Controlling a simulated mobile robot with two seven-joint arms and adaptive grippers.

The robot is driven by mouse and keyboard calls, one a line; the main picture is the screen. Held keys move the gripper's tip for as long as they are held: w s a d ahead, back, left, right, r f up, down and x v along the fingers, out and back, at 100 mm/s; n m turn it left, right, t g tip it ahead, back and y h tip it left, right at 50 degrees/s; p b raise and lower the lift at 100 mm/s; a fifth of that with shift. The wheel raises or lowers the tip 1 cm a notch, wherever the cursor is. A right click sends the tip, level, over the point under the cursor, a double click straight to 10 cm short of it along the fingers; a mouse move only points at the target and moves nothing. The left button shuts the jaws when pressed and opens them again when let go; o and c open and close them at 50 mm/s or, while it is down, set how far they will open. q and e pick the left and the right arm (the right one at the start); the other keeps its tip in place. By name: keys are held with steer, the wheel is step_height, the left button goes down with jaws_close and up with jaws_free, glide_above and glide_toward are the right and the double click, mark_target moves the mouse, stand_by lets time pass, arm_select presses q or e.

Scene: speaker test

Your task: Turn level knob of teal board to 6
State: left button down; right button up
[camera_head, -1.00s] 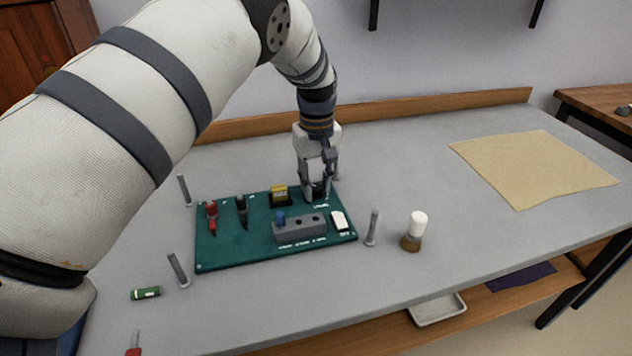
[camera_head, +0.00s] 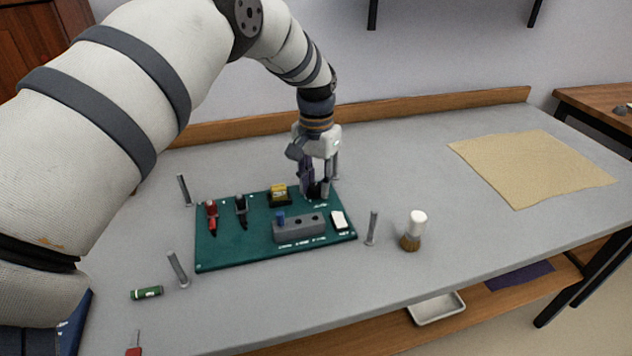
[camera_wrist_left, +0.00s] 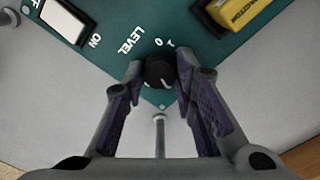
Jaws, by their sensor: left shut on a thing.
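The teal board (camera_head: 250,240) lies flat on the grey bench. Its level knob (camera_wrist_left: 160,71) is a small black round knob at the board's far right corner, beside the printed word LEVEL. A white pointer mark shows on the knob, but I cannot read which number it meets. The numbers 0 and 1 show beside the knob; the others are hidden. My left gripper (camera_wrist_left: 159,80) points down with its fingers on either side of the knob, shut on it. In the head view my left gripper (camera_head: 319,192) mostly hides the knob. My right gripper is not in view.
On the board are a yellow block (camera_head: 279,190), red (camera_head: 211,209) and black (camera_head: 241,203) plugs, a grey socket block (camera_head: 290,231) and a white switch (camera_head: 339,220). Grey posts (camera_head: 372,228) stand around it. A brush (camera_head: 414,230) stands right; a green cylinder (camera_head: 147,293) lies left.

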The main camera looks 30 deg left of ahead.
mark_target(316, 186)
arm_select(q)
steer(key=shift+m, duration=1)
steer(key=c, duration=1.3)
jaws_free()
step_height(316, 186, up, 12)
